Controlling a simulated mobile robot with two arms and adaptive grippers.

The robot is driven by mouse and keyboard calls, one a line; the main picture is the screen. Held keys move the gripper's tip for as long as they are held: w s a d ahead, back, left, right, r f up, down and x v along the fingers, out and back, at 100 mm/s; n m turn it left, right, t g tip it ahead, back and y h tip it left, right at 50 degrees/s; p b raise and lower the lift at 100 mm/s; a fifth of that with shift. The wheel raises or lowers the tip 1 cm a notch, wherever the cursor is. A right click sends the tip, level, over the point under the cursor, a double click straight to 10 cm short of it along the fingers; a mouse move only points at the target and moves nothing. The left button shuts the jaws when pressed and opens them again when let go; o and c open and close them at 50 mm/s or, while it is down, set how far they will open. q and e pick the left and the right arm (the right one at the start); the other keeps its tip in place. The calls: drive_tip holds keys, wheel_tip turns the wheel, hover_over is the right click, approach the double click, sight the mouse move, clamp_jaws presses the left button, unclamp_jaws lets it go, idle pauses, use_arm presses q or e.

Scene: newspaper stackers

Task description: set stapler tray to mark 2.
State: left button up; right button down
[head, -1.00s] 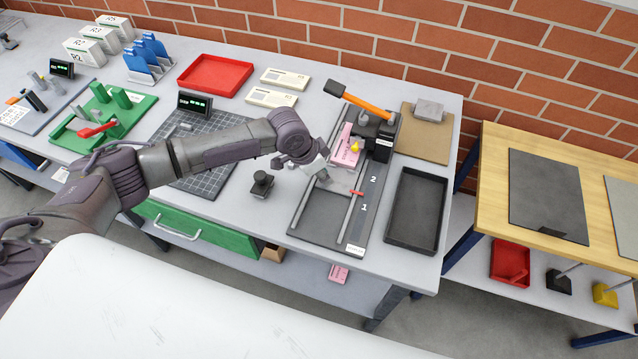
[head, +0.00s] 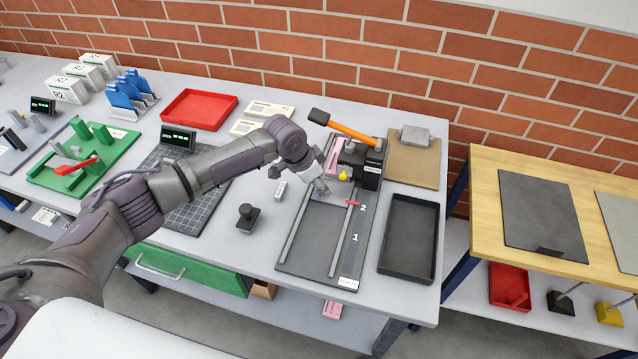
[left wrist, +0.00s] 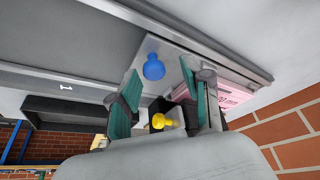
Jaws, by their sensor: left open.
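The stapler (head: 369,172) has a dark base with two rails and white marks 1 and 2 along its right side. Its sliding tray (head: 328,197) sits between the rails with pink paper (head: 334,157) behind it. The tray's red pointer (head: 353,202) is beside mark 2 (head: 363,208). My left gripper (head: 322,188) is over the tray, and it hides part of it. In the left wrist view its teal fingers are apart, with the tray's blue knob (left wrist: 153,67) between or just beyond the tips. Contact cannot be told. A yellow knob (left wrist: 160,121) shows further back.
An orange-handled lever (head: 345,128) rises behind the stapler. A black tray (head: 408,240) lies right of it, and a black knobbed block (head: 247,218) stands left. A brown board (head: 414,160) is at the back right. A gap separates the wooden table (head: 488,190).

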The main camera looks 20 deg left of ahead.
use_arm(q)
drive_tip(key=shift+s, duration=0.1)
drive_tip(key=shift+r, duration=0.25)
drive_tip(key=v, duration=1.1)
drive_tip(key=shift+r, duration=0.25)
